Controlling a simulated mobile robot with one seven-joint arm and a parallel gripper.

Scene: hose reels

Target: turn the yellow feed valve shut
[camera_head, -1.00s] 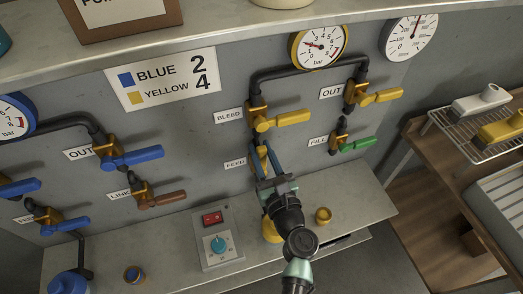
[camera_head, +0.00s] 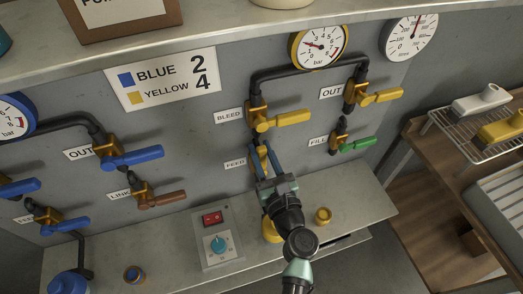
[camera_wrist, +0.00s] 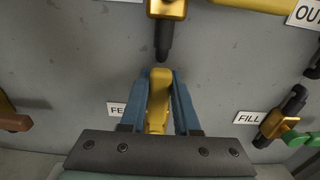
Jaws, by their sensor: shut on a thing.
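The yellow feed valve (camera_head: 257,160) is on the grey panel beside the FEED label (camera_head: 235,163), below the yellow bleed valve (camera_head: 279,119). My gripper (camera_head: 264,163) is at it, with its two blue fingers on either side of the handle. In the wrist view the yellow feed handle (camera_wrist: 158,100) stands between the fingertips (camera_wrist: 159,80) and points towards my palm. My gripper is shut on this handle. The valve body behind the handle is mostly hidden by the fingers and handle.
The yellow out valve (camera_head: 380,96) and green fill handle (camera_head: 357,144) are to the right. A pressure gauge (camera_head: 318,46) hangs above. Below, the shelf (camera_head: 352,205) carries a switch box (camera_head: 217,238) and a small yellow cap (camera_head: 323,215). A brown link handle (camera_head: 166,199) is left.

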